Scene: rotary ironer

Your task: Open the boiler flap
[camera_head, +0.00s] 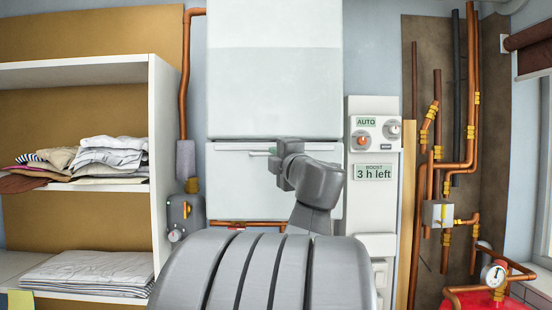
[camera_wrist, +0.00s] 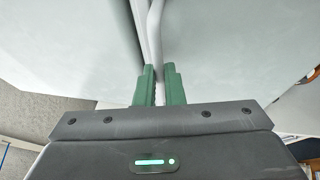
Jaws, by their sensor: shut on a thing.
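The boiler (camera_head: 274,70) is a tall white box on the wall, straight ahead. Its flap (camera_head: 235,190) is the lower white panel, below a dark seam. A pale bar handle (camera_head: 262,154) runs across the flap near its top edge. In the wrist view the two green fingers of my gripper (camera_wrist: 159,78) are closed around the handle bar (camera_wrist: 155,35). The flap looks upright in the head view, at or close to shut; I cannot tell whether it is slightly ajar. My arm hides the fingers and part of the flap there.
A control panel (camera_head: 374,172) with knobs and a "3 h left" display stands right of the boiler. Copper pipes (camera_head: 473,90) run farther right. Shelves (camera_head: 157,170) with folded cloth stand at the left. A grey meter (camera_head: 186,215) sits beside the boiler's lower left.

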